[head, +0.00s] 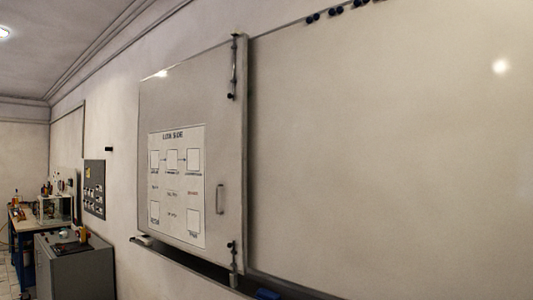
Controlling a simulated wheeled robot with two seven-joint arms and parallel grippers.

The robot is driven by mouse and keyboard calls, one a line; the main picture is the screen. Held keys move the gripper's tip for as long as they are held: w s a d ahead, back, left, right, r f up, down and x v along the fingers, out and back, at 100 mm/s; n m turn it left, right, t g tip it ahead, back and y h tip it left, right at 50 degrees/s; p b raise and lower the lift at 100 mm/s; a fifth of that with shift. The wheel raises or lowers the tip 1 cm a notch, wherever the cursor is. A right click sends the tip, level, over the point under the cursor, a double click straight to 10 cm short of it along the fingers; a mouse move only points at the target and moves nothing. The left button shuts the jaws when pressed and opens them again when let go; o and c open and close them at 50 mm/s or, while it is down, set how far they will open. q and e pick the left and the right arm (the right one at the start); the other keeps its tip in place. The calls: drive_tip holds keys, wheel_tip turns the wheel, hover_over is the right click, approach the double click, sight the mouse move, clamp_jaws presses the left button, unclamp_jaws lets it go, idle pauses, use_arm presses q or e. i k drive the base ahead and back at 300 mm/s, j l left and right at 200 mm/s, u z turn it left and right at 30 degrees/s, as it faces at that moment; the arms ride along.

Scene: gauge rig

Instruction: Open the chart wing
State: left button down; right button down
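The chart wing (190,90) is a pale upright panel in front of the left part of a large whiteboard (390,150). A printed chart sheet (178,220) with boxes and arrows is on its face. A slim vertical handle (220,198) sits near its right edge. A rod-like bolt with a dark knob (231,96) is at its top right, and a similar bolt (233,262) is at its bottom right. The wing looks roughly flat against the board; I cannot tell if there is a gap behind its right edge. Neither of my grippers is in view.
A ledge (190,268) runs below the wing, with a blue item (267,294) at its right. Dark round magnets (333,11) line the whiteboard's top. A grey cabinet (75,265) and a workbench (22,225) with clutter stand at the far left.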

sight(192, 144)
drive_tip(key=i+j, duration=0.25)
drive_tip(key=j, duration=0.2)
drive_tip(key=i+j, duration=0.25)
drive_tip(key=j, duration=0.15)
drive_tip(key=i+j, duration=0.3)
drive_tip(key=j, duration=0.15)
